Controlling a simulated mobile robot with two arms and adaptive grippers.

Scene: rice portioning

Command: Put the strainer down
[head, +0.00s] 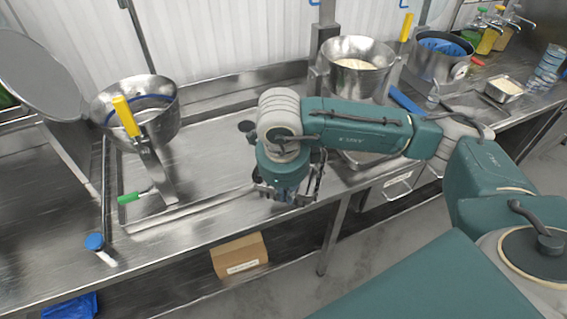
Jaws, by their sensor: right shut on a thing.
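My right gripper (288,195) points down over the front edge of the steel counter, right of the middle of the bare work surface. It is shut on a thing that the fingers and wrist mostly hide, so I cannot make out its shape. I cannot clearly pick out the strainer in this view, nor tell whether the held thing touches the counter. My left gripper is not in view.
A steel bowl (165,118) with a yellow handle (126,116) stands at left, a green handle (130,198) below it. A rice-filled pot (350,48) stands behind my right arm. Bare counter (210,165) lies left of the gripper. A cardboard box (239,255) sits below.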

